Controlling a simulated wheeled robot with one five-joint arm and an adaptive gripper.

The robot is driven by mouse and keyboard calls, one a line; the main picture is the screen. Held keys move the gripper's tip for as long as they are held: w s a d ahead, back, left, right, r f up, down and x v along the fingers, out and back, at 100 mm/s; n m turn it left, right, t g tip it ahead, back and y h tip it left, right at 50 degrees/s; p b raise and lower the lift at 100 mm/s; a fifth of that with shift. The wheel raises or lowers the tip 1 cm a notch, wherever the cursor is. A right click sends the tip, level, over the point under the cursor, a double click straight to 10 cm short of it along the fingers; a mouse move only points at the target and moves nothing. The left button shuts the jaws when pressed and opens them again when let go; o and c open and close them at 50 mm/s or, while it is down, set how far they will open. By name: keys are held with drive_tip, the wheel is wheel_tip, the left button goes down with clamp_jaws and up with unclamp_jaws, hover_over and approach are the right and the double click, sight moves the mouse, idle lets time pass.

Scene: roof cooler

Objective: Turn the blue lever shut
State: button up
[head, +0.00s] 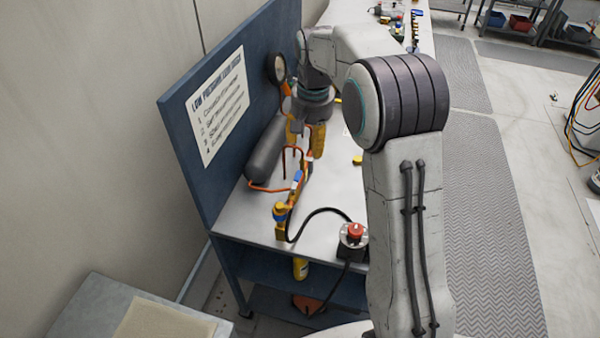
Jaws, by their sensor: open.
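A small blue lever (297,177) shows on the yellow valve and pipe assembly (281,233) on the bench. My gripper (305,145) points down above the bench, behind the blue lever and close to the orange pipes. Its yellow fingers are spread apart and hold nothing that I can see. I cannot tell the lever's exact angle or whether a finger touches the pipes.
A dark cylinder (266,150) lies left of the pipes, before a blue back panel (178,138) with a printed sign (217,105) and a round gauge (276,68). A red button (355,231) on a box stands at the bench's front right. A black cable (318,211) runs there.

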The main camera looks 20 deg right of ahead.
drive_tip(key=m+g, duration=0.1)
drive_tip(key=m, duration=0.1)
hover_over(300, 175)
wheel_tip(300, 175, down, 13)
drive_tip(key=shift+r, duration=0.15)
drive_tip(key=shift+f+p, duration=0.9)
drive_tip(key=shift+f, duration=3.1)
drive_tip(key=shift+c, duration=0.5)
clamp_jaws()
